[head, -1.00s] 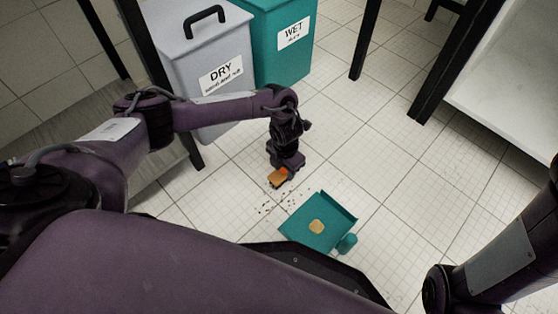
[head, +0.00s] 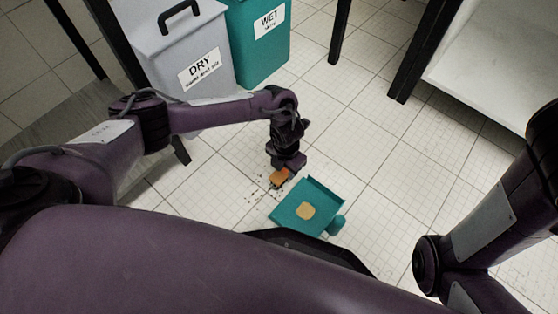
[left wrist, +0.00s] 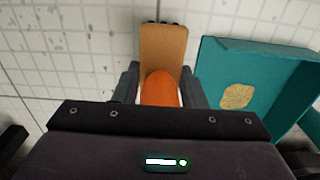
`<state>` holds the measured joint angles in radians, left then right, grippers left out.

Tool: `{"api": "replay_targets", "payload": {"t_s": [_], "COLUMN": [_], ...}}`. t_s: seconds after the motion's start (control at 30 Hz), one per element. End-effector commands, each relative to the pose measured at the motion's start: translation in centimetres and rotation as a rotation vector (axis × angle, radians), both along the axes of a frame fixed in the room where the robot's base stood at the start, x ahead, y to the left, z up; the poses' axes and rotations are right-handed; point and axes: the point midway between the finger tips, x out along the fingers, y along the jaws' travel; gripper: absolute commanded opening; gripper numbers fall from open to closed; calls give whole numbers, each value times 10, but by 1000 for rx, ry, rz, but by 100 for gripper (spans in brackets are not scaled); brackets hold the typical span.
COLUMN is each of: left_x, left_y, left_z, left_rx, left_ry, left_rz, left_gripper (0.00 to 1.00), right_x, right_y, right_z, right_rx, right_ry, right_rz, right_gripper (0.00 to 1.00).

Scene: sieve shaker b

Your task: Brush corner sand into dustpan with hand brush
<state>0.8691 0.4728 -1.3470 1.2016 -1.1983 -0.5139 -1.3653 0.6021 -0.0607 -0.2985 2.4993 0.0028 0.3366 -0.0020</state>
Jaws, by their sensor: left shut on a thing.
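My left gripper (head: 282,172) is shut on the orange handle of the hand brush (head: 278,179), low over the floor. In the left wrist view the brush (left wrist: 164,50) shows its tan back beyond the orange handle, between the fingers (left wrist: 160,88). The teal dustpan (head: 318,189) lies on the floor just right of and nearer than the brush; it also shows in the left wrist view (left wrist: 225,55). A tan patch of sand (head: 305,211) lies in the pan. Dark specks (head: 259,184) are scattered on the floor left of the brush. My right gripper is not in view.
A grey bin marked DRY (head: 160,60) and a teal bin marked WET (head: 262,52) stand at the back. Dark table legs (head: 340,30) and a white shelf (head: 490,75) stand at right. Tiled floor right of the pan is clear.

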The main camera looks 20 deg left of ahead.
Motion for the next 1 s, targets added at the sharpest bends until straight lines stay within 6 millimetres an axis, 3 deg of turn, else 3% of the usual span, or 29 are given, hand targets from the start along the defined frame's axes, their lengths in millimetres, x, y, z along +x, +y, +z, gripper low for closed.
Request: {"api": "replay_targets", "payload": {"t_s": [0.2, 0.57, 1.0], "left_x": [-5, -5, -5], "left_y": [-15, -17, -17], "left_z": [1, 1, 30], "left_rx": [0, 1, 0], "left_ry": [0, -1, -1], "left_rz": [0, 0, 0], "left_gripper": [14, 14, 14], "right_x": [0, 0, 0], "right_y": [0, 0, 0], "right_z": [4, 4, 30], "right_rx": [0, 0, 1], "right_ry": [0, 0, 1], "right_rz": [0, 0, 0], "right_gripper": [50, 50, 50]}}
